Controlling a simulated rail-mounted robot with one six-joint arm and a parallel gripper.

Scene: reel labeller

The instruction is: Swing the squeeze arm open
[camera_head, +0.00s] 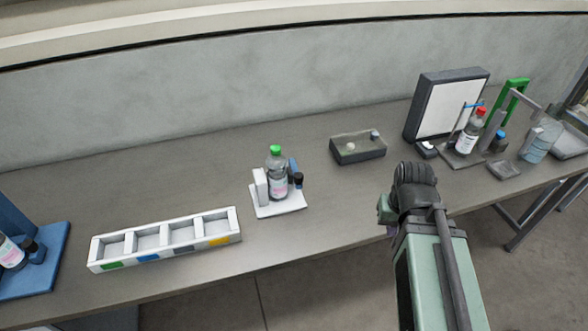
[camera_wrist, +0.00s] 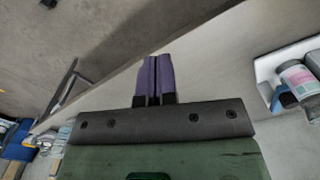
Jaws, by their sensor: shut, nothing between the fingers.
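The labeller station is at the right of the head view. A bottle with a red cap (camera_head: 470,134) stands upright on its grey base, beside a grey post. A green upright frame (camera_head: 514,96) and a slanted grey bar (camera_head: 526,103) stand behind and right of it. I cannot tell for certain which part is the squeeze arm, or how far it is swung. My gripper (camera_wrist: 153,78) shows purple fingers pressed together in the wrist view, with nothing between them. In the head view its fingers are mostly hidden by my arm, at the bench's front edge, left of and apart from the station.
A white tray (camera_head: 264,210) carries a green-capped bottle (camera_head: 277,175). A compartmented white rack (camera_head: 168,258) lies to the left. A dark open box (camera_head: 345,159) and a white-faced panel (camera_head: 448,104) stand further back. A clear jar (camera_head: 537,146) is at the right.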

